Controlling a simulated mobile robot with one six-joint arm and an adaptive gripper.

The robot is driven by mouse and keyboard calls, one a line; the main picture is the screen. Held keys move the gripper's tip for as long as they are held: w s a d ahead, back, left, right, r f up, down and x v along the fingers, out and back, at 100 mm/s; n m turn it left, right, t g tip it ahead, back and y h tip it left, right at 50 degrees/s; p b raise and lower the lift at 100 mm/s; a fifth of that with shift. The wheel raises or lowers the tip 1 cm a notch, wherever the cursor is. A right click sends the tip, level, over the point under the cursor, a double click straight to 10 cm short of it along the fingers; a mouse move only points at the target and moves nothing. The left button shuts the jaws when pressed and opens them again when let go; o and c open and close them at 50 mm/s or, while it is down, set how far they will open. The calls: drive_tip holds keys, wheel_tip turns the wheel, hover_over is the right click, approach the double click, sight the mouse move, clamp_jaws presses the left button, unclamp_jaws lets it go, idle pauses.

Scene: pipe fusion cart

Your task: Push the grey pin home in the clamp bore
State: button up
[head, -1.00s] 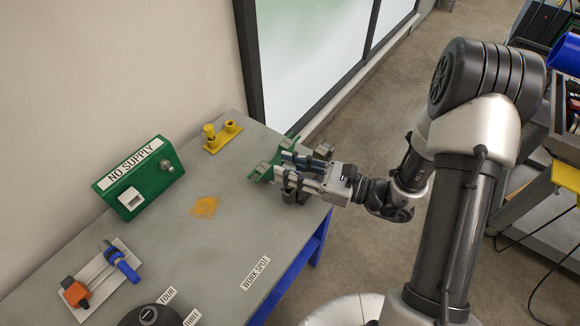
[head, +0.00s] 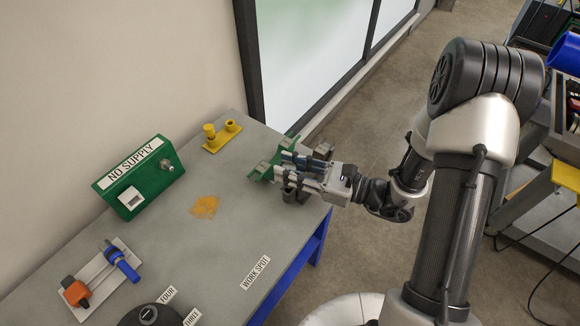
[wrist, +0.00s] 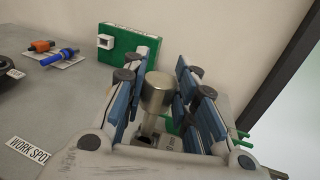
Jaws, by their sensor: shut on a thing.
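The grey pin (wrist: 157,92) shows in the wrist view as a metal cylinder with a wide head and a narrower shank below. It stands between the blue-padded fingers of my gripper (wrist: 168,88), which is shut on it. In the head view my gripper (head: 300,166) is at the right end of the bench, over the green clamp (head: 259,172) with grey blocks. The fingers cover much of the clamp and hide the pin there. The bore and the pin's lower end are hidden, so I cannot tell how deep the pin sits.
A yellow stand (head: 222,137) with two posts is behind the clamp. A green box (head: 140,180) marked NO SUPPLY stands at the left. A pale plate (head: 97,285) bears orange and blue fittings.

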drive_tip(key=shift+f+b, duration=1.85)
drive_tip(key=shift+f, duration=0.65)
drive_tip(key=o, duration=1.2)
drive_tip(key=shift+d, duration=0.1)
drive_tip(key=v, duration=1.2)
